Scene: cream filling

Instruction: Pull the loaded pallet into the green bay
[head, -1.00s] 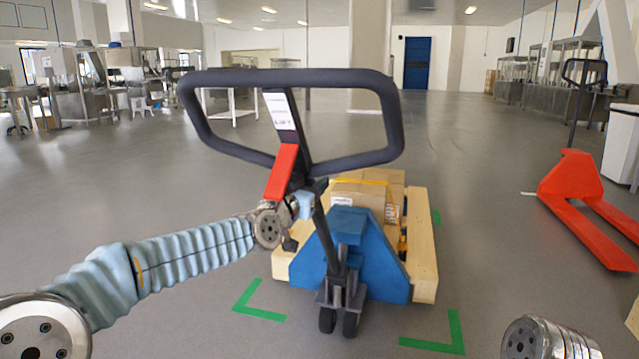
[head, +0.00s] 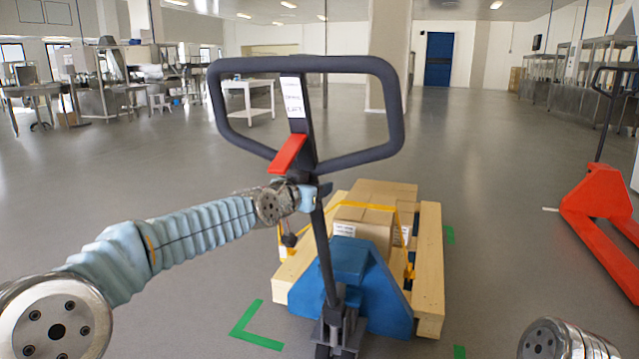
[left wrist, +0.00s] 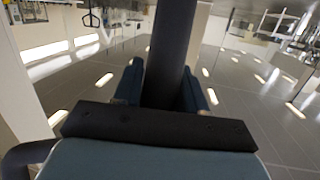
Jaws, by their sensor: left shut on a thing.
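A blue pallet jack (head: 350,268) stands ahead of me under a light wooden pallet (head: 431,265). The pallet carries cardboard boxes (head: 365,221) with yellow straps. Green corner marks of the bay (head: 255,330) show on the floor at the pallet's near left, near right and far right. The pallet appears to lie between them; its far left corner is hidden. My left gripper (head: 308,197) is shut on the dark handle shaft (head: 322,245), below the black loop and red lever. In the left wrist view the shaft (left wrist: 170,50) runs between the fingers. My right gripper is out of view.
An orange-red pallet jack (head: 598,205) stands at the right. Steel equipment lines the left (head: 110,85) and right sides. A white table (head: 247,98) and a pillar stand further back. Open grey floor surrounds the loaded pallet.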

